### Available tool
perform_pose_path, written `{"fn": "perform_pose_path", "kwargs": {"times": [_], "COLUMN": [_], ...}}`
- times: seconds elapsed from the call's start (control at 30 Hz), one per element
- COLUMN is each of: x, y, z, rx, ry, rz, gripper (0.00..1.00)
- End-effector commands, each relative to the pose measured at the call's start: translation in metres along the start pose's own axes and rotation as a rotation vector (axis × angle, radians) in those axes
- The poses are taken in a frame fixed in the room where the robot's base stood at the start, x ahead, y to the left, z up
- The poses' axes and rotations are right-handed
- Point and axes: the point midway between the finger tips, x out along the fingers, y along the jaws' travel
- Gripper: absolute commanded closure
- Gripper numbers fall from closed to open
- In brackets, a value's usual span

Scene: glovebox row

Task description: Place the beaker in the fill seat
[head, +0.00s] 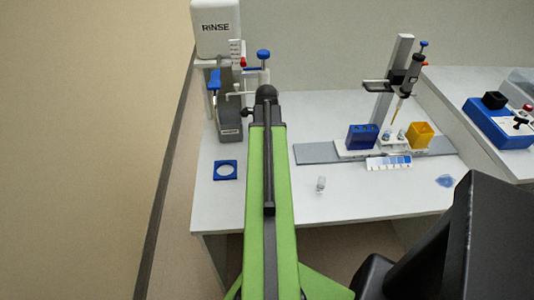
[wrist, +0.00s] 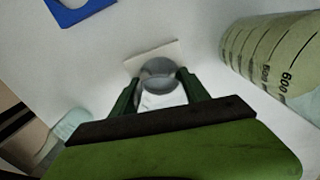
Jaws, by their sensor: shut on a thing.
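In the wrist view, my gripper (wrist: 159,88) is shut on a clear round glass vessel (wrist: 158,76), which looks like the beaker. It sits between the two green fingertips, over a pale square patch on the white surface. I cannot tell whether it touches the surface. In the head view my arm hides the gripper and the held vessel. A blue square plate with a round hole (head: 217,170), possibly the fill seat, lies empty on the bench to the left of my arm. Part of a blue plate also shows at the wrist view's upper left (wrist: 68,15).
A large graduated vessel marked 600 (wrist: 262,55) stands close to the right of my gripper. The rinse tank (head: 216,28) is at the back left. A small clear container (head: 320,184) stands on the bench. A pipette stand (head: 401,65) and blue rack (head: 361,137) are further right.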

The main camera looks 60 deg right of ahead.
Motion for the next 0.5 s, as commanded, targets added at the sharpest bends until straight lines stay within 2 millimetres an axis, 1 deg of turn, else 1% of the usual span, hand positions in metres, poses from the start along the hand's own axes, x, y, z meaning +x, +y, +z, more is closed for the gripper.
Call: {"fn": "perform_pose_path", "kwargs": {"times": [0.1, 0.23, 0.27, 0.4, 0.43, 0.5], "x": [-0.0024, 0.0022, 0.0019, 0.0006, 0.0006, 0.0006], "y": [0.0, 0.0, 0.0, -0.0001, -0.0001, -0.0001], "z": [-0.0002, -0.0004, -0.0004, -0.0006, -0.0006, -0.0007], "rx": [0.0, 0.0, 0.0, 0.001, 0.001, 0.001], "ry": [0.0, 0.0, 0.0, 0.0, 0.0, 0.0], "rz": [0.0, 0.0, 0.0, 0.0, 0.0, 0.0], "gripper": [0.85, 0.85, 0.45, 0.27, 0.25, 0.25]}}
